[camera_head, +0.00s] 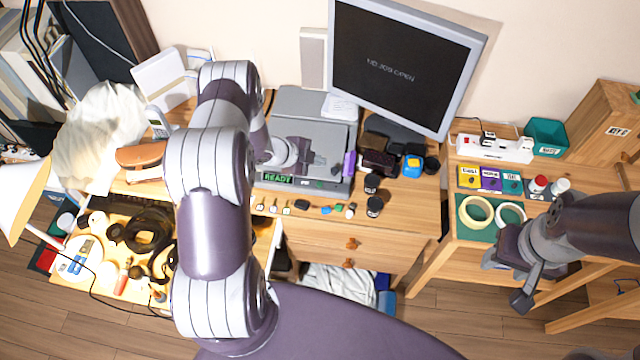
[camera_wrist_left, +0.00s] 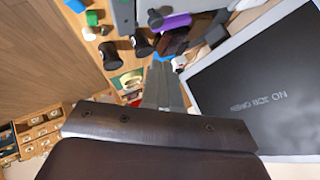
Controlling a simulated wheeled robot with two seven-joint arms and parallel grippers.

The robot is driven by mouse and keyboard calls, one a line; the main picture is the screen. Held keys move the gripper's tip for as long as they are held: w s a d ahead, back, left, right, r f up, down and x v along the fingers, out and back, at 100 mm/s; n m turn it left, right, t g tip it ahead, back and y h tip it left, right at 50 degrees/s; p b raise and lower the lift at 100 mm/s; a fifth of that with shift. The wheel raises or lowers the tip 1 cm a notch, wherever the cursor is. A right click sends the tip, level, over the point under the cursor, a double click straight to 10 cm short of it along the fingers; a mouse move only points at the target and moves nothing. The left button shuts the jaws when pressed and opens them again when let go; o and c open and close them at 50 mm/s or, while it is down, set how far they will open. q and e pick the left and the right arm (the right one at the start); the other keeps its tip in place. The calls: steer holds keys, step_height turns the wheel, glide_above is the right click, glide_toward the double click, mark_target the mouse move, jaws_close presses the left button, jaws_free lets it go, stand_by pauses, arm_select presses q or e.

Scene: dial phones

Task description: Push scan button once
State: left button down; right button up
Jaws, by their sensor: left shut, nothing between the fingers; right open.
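The grey flatbed scanner (camera_head: 330,133) sits on the desk, with a green "READY" display (camera_head: 278,178) on its front edge. My left gripper (camera_head: 322,160) is shut and empty above the scanner's right front part. Its closed fingers also show in the left wrist view (camera_wrist_left: 162,85), with a corner of the scanner (camera_wrist_left: 124,16) at the top. I cannot tell the scan button apart from the other small front-panel details, and the fingers cover part of that area. I cannot tell whether the fingertips touch the scanner. My right gripper (camera_head: 508,280) is open and empty at the far right.
A monitor (camera_head: 405,65) reading "NO JOB OPEN" stands behind the scanner. A purple object (camera_head: 349,164) and dark items are right of the scanner. Several small keys and pieces (camera_head: 300,204) line the desk's front edge. Tape rolls (camera_head: 475,211) lie on the right table.

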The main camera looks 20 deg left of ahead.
arm_select(q)
steer(key=b, duration=0.6)
glide_above(327, 182)
steer(key=s+a, duration=0.2)
steer(key=s, duration=0.1)
steer(key=f, duration=0.8)
steer(key=shift+w+a, duration=0.1)
steer(key=shift+w, duration=0.1)
stand_by(0.5)
steer(key=shift+f+b, duration=0.35)
steer(key=shift+f, duration=0.05)
steer(key=shift+f+b, duration=0.35)
steer(key=shift+f, duration=0.05)
stand_by(0.4)
steer(key=shift+r, duration=0.1)
steer(key=shift+r+p, duration=0.6)
steer(key=shift+r, duration=0.15)
step_height(327, 182, up, 5)
steer(key=p, duration=0.4)
